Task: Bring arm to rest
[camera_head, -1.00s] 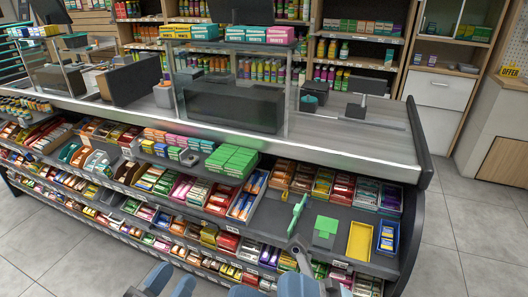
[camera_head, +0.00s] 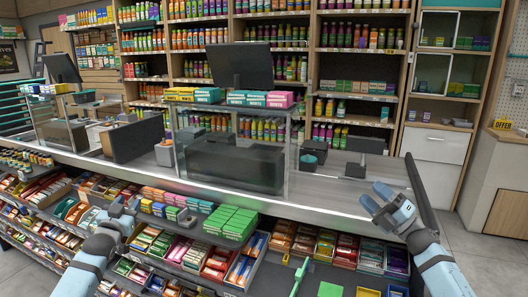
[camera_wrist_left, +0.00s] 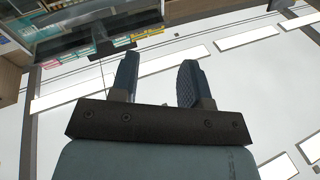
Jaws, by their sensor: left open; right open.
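My left gripper (camera_head: 124,207) is raised in front of the candy shelves at the left in the head view. In the left wrist view its two fingers (camera_wrist_left: 160,82) stand apart with nothing between them, against the ceiling. My right gripper (camera_head: 370,202) is raised at the right, in front of the counter's right end, and holds nothing that I can see. The candy counter (camera_head: 330,190) lies across the view, with its shelves of packets facing me.
A stack of green boxes (camera_head: 235,222) sits on the upper candy shelf. A green upright piece (camera_head: 299,277) and a green square (camera_head: 330,290) show on the shelf at the bottom edge. A glass case (camera_head: 232,160) stands on the counter. Grey floor (camera_head: 465,245) is open at the right.

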